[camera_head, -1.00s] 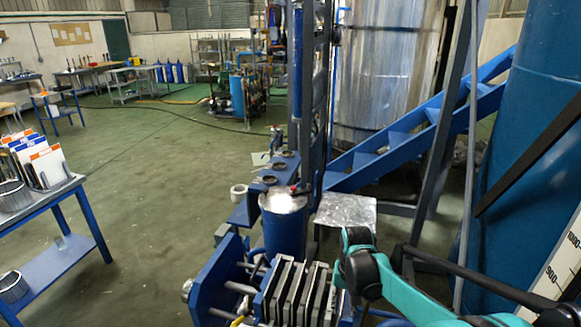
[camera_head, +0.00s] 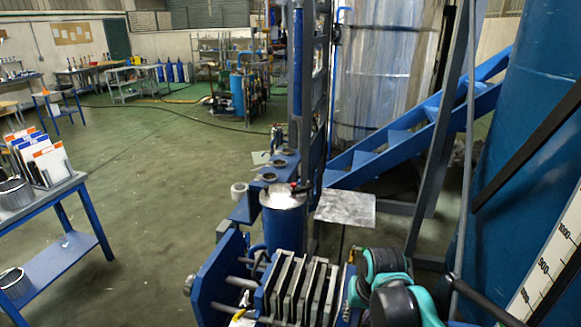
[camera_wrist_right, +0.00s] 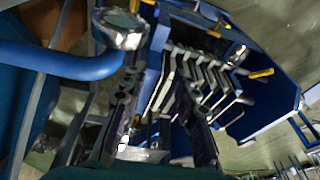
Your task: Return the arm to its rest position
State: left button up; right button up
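My right arm (camera_head: 385,280), teal and black, comes in at the bottom right of the head view, beside the blue plate stack. Its fingertips cannot be made out there. In the right wrist view my right gripper (camera_wrist_right: 155,110) shows as two dark fingers, spread apart with nothing held between them. The stack of grey plates in a blue frame (camera_head: 300,285) stands at bottom centre of the head view. It also shows beyond the fingers in the wrist view (camera_wrist_right: 205,85). My left arm and gripper are not in view.
A blue cylindrical vessel (camera_head: 284,222) stands behind the plates. A small metal-topped stand (camera_head: 345,207) and blue stairs (camera_head: 400,135) lie behind. A large blue tank (camera_head: 535,150) bounds the right. A blue table (camera_head: 50,194) stands at left, with open green floor (camera_head: 150,190) between.

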jog(key=s+d+n+t, duration=0.1)
jog(key=s+t, duration=0.3)
jog(key=s, duration=0.7)
jog(key=shift+s+d+r+n, duration=0.2)
jog(key=shift+s+r+n, duration=0.1)
jog(key=shift+s+n, duration=0.1)
